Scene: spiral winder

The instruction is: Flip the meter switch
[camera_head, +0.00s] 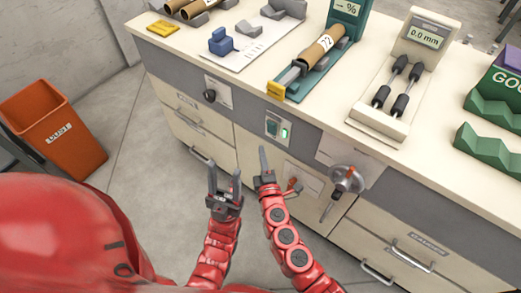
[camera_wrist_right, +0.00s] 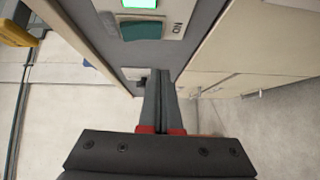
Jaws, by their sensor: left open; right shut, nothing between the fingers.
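A switch plate (camera_head: 278,128) with a lit green part is on the cabinet's grey front band. In the right wrist view its dark green rocker (camera_wrist_right: 141,30) sits under a bright green light (camera_wrist_right: 138,3), beside the letters ON. My right gripper (camera_head: 263,150) is shut and empty, pointing up just below and left of the plate. In the wrist view its fingertips (camera_wrist_right: 160,72) are below the rocker, apart from it in the picture; the depth gap is unclear. My left gripper (camera_head: 224,168) is open and empty, further left. A meter (camera_head: 425,37) reading 0.0 mm stands on the countertop.
A round metal-rimmed knob (camera_head: 346,179) and an orange-red handle (camera_head: 293,186) are on the cabinet front, right of my right gripper. A black knob (camera_head: 209,96) is to the left. An orange bin (camera_head: 55,128) stands on the floor, with clear floor beside it.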

